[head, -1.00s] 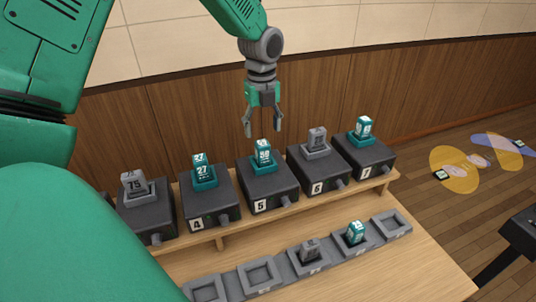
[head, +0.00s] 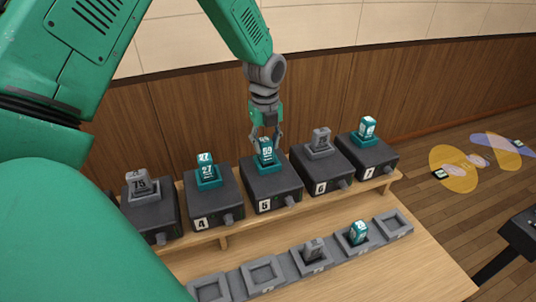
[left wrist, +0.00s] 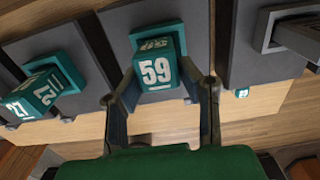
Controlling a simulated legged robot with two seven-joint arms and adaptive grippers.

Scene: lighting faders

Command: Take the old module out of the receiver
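The teal module marked 59 (head: 266,151) stands upright in the teal socket on top of the dark receiver labelled 5 (head: 272,190). My left gripper (head: 266,138) points down right over it, one finger on each side of its upper part. In the left wrist view the module's 59 face (left wrist: 158,72) lies between the two spread fingers (left wrist: 162,98), with gaps visible beside it. My left gripper looks open, not closed on the module. My right gripper is not in view.
Neighbouring receivers 4 (head: 213,203) and 6 (head: 322,170) hold modules close on both sides. The tray (head: 263,285) and the far-right tray (head: 394,225) are empty.

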